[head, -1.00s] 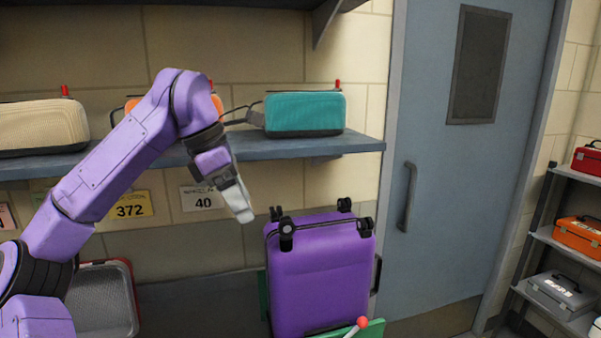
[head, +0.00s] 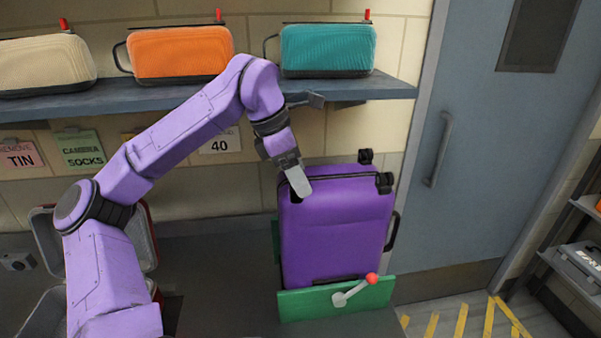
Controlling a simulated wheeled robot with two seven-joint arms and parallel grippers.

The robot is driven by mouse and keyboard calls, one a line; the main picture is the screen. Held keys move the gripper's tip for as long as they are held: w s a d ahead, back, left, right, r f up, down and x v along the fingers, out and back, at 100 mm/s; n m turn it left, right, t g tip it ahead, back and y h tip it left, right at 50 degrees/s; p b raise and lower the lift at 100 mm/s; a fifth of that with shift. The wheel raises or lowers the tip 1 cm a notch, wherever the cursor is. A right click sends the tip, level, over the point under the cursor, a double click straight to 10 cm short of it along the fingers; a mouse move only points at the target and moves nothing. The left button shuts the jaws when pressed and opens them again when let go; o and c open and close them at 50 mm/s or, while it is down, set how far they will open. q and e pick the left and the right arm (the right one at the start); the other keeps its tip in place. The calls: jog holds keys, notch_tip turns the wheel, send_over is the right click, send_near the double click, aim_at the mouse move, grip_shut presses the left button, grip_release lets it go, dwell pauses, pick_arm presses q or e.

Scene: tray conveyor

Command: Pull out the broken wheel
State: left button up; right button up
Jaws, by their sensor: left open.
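A purple suitcase (head: 337,235) stands upside down in a green clamp (head: 335,299), with its wheels on top. Two black wheels show at its right end, a rear wheel (head: 365,156) and a front wheel (head: 384,182). The left-end wheels are hidden behind my left gripper (head: 300,189), and I cannot tell which wheel is broken. My left gripper is open, with its pale fingers pointing down at the suitcase's top left corner. I cannot tell whether it touches a wheel. My right gripper is out of view.
A shelf (head: 120,98) above holds a cream bag (head: 45,65), an orange bag (head: 180,52) and a teal bag (head: 327,50). A red-tipped lever (head: 371,279) sticks out at the clamp's front. An open case (head: 45,240) lies left, partly behind my arm.

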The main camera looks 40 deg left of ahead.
pick_arm(q)
jog(key=shift+d+f, duration=0.25)
jog(key=shift+f, duration=0.2)
jog(key=shift+w, duration=0.1)
jog(key=c, duration=1.1)
jog(key=shift+o, duration=0.2)
jog(key=shift+r+p, duration=2.4)
jog(key=shift+r, duration=0.45)
jog(key=shift+r, duration=0.1)
notch_tip(320, 180, up, 4)
jog(key=p, duration=0.3)
jog(key=shift+f, duration=0.2)
